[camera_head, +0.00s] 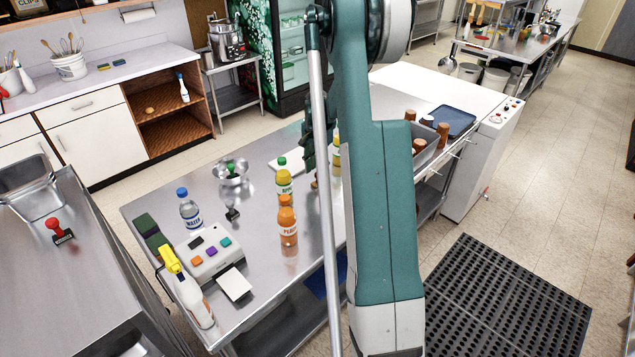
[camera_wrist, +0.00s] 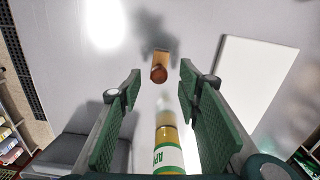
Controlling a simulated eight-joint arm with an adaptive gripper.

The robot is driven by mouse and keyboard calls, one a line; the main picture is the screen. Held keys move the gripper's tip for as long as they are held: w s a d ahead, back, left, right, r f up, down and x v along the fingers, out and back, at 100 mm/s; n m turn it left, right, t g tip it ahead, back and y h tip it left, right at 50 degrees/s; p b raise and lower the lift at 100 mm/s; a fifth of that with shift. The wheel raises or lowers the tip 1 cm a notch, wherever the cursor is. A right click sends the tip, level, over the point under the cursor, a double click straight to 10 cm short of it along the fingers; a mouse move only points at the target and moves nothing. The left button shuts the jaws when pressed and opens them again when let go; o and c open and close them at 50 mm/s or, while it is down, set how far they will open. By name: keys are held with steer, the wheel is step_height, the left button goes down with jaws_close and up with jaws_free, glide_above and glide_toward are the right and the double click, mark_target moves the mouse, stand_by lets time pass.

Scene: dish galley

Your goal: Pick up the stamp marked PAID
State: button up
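My gripper (camera_wrist: 160,80) is open and points down over the steel table, its green pads spread apart. In the wrist view a wooden stamp (camera_wrist: 159,66) with a round brown knob stands ahead between the fingertips, apart from both pads. In the head view my arm mostly hides the gripper (camera_head: 309,150); a small tan part of the stamp (camera_head: 314,184) shows beneath it. Other stamps are a black one (camera_head: 232,211) on the table and a red-handled one (camera_head: 58,231) on the left counter. A green handle (camera_head: 231,166) shows in the metal bowl. I cannot read PAID on any stamp.
An apple bottle (camera_wrist: 168,158) stands very close to my gripper. A peach bottle (camera_head: 287,226), a water bottle (camera_head: 190,211), a button box (camera_head: 212,257) and a spray bottle (camera_head: 190,293) crowd the table's front left. A white board (camera_wrist: 250,85) lies right of the stamp.

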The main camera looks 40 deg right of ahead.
mark_target(317, 173)
stand_by(0.3)
steer(key=shift+f, duration=2.6)
steer(key=c, duration=1)
